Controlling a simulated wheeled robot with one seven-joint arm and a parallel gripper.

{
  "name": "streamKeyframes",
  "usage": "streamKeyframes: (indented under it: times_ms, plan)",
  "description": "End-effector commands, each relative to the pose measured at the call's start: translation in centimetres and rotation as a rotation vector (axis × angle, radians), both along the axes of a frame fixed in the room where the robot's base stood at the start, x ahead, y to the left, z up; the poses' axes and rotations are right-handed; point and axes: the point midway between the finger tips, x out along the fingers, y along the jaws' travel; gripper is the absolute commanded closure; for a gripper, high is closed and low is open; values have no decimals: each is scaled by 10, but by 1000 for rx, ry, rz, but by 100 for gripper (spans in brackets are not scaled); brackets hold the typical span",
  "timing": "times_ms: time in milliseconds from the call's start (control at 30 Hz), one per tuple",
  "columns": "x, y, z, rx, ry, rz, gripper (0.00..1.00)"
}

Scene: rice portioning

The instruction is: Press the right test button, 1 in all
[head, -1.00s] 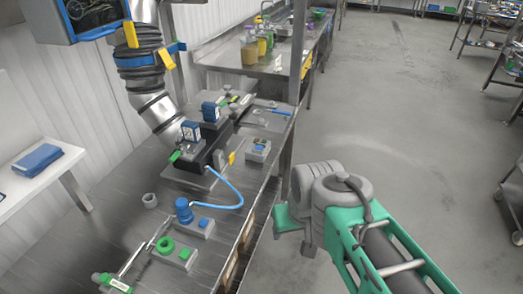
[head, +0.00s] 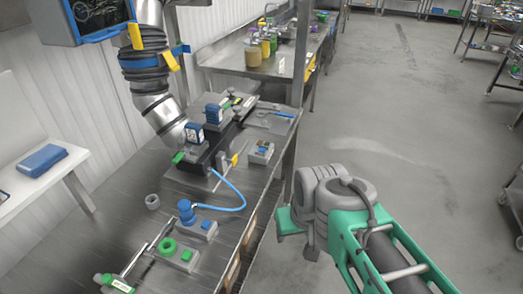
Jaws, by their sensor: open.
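Several small grey boxes with coloured buttons lie on the steel bench at left. One bears a blue button (head: 206,225) beside a blue knob (head: 186,212). Another, nearer, bears a green button (head: 187,255) beside a green ring (head: 167,247). A third box (head: 261,152) farther back has a small blue-and-green top. I cannot tell which one is the right test button. My green and grey arm stands at the right, over the floor and apart from the bench. Its gripper end cannot be made out.
A black-and-grey machine (head: 208,150) with a metal duct (head: 154,100) stands on the bench (head: 130,207). A blue hose (head: 228,190) runs beside it. A post (head: 300,55) rises at the bench's far right corner. Open floor (head: 420,150) lies right.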

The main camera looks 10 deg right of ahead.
Motion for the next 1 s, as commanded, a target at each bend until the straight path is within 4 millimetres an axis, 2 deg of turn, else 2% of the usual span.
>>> streamKeyframes:
  times_ms: [67, 633, 1000]
  plan:
    - [0, 0, 0, 0, 0, 0, 53]
    - [0, 0, 0, 0, 0, 0, 100]
    - [0, 0, 0, 0, 0, 0, 100]
